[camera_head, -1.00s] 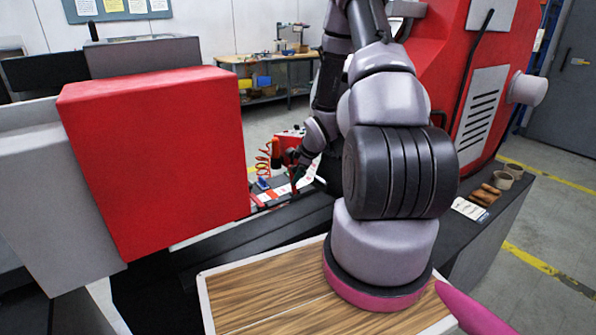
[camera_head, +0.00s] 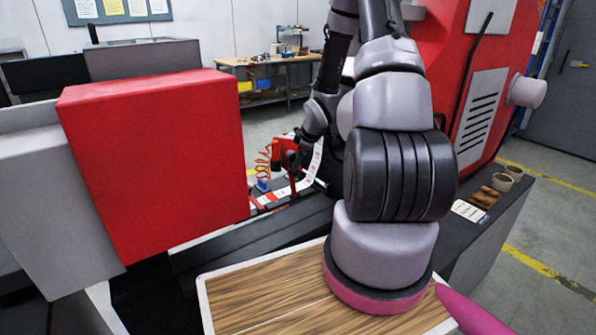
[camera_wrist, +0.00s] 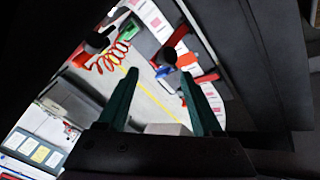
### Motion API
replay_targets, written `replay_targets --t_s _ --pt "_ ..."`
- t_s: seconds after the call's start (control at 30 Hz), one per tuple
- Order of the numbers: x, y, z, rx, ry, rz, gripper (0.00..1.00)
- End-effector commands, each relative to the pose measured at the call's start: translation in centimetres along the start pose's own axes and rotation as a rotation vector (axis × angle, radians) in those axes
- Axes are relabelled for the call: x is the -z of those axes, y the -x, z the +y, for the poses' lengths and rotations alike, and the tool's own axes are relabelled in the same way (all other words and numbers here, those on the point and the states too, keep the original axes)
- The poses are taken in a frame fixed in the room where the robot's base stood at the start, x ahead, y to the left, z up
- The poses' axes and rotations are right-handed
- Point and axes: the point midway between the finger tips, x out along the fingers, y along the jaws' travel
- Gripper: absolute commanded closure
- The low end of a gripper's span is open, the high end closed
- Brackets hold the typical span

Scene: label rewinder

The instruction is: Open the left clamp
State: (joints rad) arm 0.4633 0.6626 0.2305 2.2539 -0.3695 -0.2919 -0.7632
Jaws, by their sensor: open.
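My gripper (camera_wrist: 158,74) is open in the wrist view, its two green fingers apart with nothing held between them. Beyond the fingertips are a red lever-like part (camera_wrist: 178,37) and a black knob (camera_wrist: 168,55); a second black knob (camera_wrist: 97,42) is farther left. I cannot tell for sure which of these belongs to the left clamp. In the head view a red part (camera_head: 287,148) with an orange handle stands at the label track, partly hidden by my gripper end. Contact between fingers and clamp cannot be made out.
A label strip (camera_head: 314,165) runs beside the red part, and an orange coiled hose (camera_head: 262,168) hangs left of it. A large red box (camera_head: 155,160) stands at left. The red machine (camera_head: 440,60) rises at right. A dark ledge (camera_head: 490,235) holds small items.

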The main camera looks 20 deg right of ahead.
Motion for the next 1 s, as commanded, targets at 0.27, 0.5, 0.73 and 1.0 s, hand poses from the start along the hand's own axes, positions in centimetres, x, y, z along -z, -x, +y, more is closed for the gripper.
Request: replay_targets --t_s 0.27,0.5,0.73,1.0 --pt "1.3 3.1 1.3 -0.001 0.0 0.0 0.33" --pt "1.4 3.4 1.4 0.001 -0.001 -0.001 0.33" --pt "1.4 3.4 1.4 0.001 -0.001 -0.001 0.33" --pt "2.4 6.8 2.4 -0.032 -0.069 -0.046 0.33"
